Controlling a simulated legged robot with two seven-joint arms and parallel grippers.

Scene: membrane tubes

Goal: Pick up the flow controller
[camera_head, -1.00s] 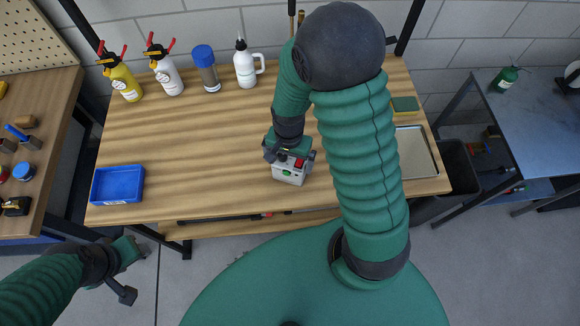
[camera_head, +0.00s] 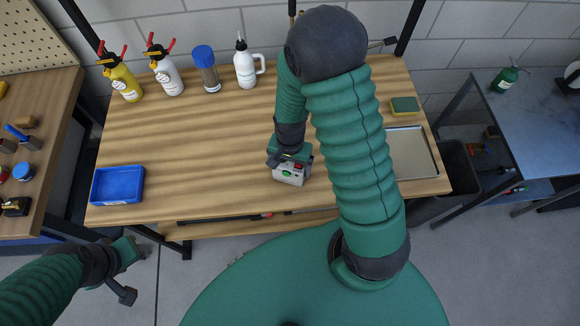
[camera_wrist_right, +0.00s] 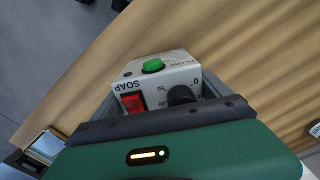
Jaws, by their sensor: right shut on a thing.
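The flow controller (camera_head: 289,174) is a small light-grey box with a green button, a red switch and a dark knob. It is at the middle front of the wooden table (camera_head: 200,140). In the right wrist view the flow controller (camera_wrist_right: 155,75) shows the word SOAP, between the dark jaws. My right gripper (camera_head: 290,160) is over it and shut on it. I cannot tell whether the box is touching the table. My left gripper (camera_head: 132,270) is off the table at the lower left, empty; its fingers appear apart.
A blue tray (camera_head: 118,185) is at the table's left front. Spray bottles (camera_head: 122,80), a blue-capped jar (camera_head: 206,70) and a white bottle (camera_head: 245,65) stand along the back. A metal tray (camera_head: 410,155) and a sponge (camera_head: 405,106) are at the right. The left-middle table is clear.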

